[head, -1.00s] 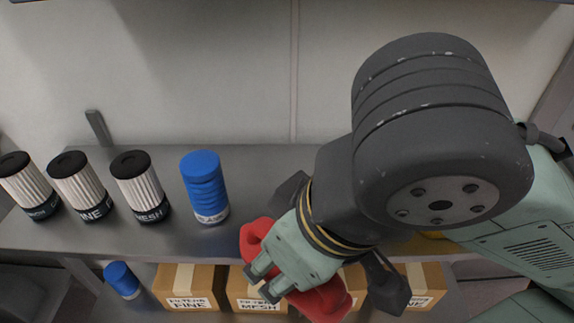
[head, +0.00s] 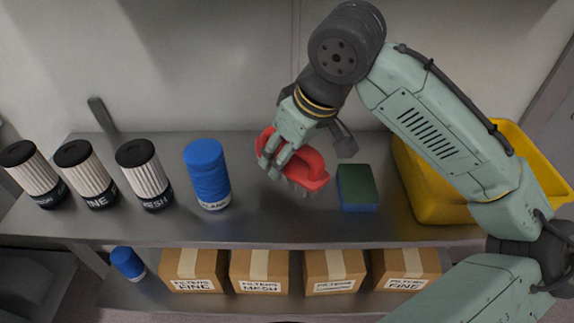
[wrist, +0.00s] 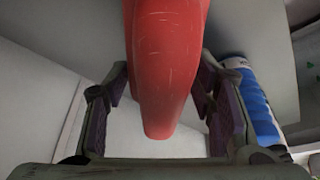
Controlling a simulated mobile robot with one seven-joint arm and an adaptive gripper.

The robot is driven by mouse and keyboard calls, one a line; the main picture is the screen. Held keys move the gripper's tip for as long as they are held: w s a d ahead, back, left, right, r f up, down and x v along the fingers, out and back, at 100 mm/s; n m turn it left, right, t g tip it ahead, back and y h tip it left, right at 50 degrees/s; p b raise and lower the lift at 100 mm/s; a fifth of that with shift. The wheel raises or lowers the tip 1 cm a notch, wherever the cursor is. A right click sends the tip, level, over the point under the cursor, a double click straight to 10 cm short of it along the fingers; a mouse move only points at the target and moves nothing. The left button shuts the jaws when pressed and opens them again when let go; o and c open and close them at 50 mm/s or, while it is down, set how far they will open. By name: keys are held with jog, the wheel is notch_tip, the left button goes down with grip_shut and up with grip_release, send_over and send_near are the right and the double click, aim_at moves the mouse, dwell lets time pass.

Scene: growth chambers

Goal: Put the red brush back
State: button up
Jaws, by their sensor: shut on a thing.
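The red brush (head: 307,170) is in my gripper (head: 274,168), over the upper shelf (head: 255,222) in the head view. Its grey bristles point down, close to the shelf top; I cannot tell whether they touch it. The gripper is shut on the brush's red handle. The red brush also fills the upper middle of the wrist view (wrist: 165,70), between the two fingers of my gripper (wrist: 165,115). The brush is between a blue cylinder on its left and a sponge on its right.
The blue cylinder (head: 207,175) and several pleated filters (head: 143,175) stand at left. The green and blue sponge (head: 357,187) lies right of the brush, beside a yellow bin (head: 430,190). Several cardboard boxes (head: 260,270) and a small blue cylinder (head: 127,262) are on the lower shelf.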

aim_at(308, 147)
notch_tip(308, 147, down, 3)
jog(key=shift+f, duration=0.1)
jog(key=shift+w+f, duration=0.2)
jog(key=shift+f, duration=0.35)
jog(key=shift+f, duration=0.2)
jog(key=o, duration=1)
jog(key=v, duration=1.2)
jog(key=shift+r, duration=0.2)
